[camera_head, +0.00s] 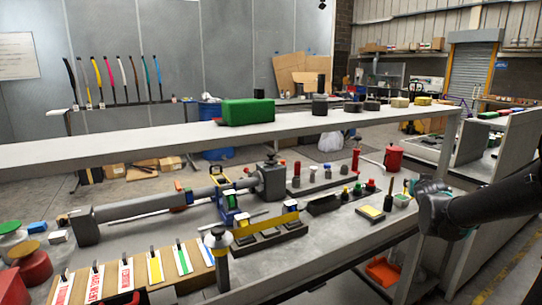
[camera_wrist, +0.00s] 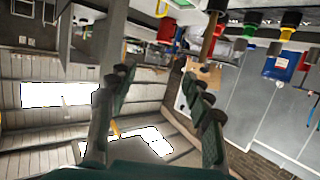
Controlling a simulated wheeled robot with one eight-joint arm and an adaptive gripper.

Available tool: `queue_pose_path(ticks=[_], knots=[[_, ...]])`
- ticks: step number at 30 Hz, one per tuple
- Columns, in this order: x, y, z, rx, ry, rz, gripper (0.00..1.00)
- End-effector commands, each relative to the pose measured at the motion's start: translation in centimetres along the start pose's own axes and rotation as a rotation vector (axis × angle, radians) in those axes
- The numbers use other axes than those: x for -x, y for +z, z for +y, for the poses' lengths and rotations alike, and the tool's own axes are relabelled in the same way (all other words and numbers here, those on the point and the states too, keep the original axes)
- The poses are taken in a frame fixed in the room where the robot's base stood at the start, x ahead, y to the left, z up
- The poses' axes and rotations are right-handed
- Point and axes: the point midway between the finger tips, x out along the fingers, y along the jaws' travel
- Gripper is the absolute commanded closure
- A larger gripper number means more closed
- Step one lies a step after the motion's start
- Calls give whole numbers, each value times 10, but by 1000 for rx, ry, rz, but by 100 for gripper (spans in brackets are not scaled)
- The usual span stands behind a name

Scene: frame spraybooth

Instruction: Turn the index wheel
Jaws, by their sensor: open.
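A grey spray jig stands on the bench, with a long bar (camera_head: 150,203) and a dark grey upright block (camera_head: 271,184) at its right end, topped by a small knob. I cannot clearly make out which part is the index wheel. A blue and yellow clamp (camera_head: 227,200) sits around the middle of the bar. That view is upside down and shows mostly roof and walls.
A long shelf (camera_head: 350,124) runs above the bench, bearing a green box (camera_head: 247,111). Some bare bench shows along the front right.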

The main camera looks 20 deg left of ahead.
Motion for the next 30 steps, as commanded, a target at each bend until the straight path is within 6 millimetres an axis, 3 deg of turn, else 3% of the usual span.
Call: queue_pose_path(ticks=[1, 6, 12, 17, 19, 23, 30], knots=[[16, 23, 11, -1, 23, -59, 49], [57, 88, 31, 4, 66, -236, 49], [102, 148, 39, 15, 80, -403, 49], [133, 186, 36, 33, 84, -516, 49], [136, 188, 31, 46, 90, -531, 49], [126, 174, 19, 59, 104, -499, 49], [88, 117, -22, 74, 101, -350, 49]])
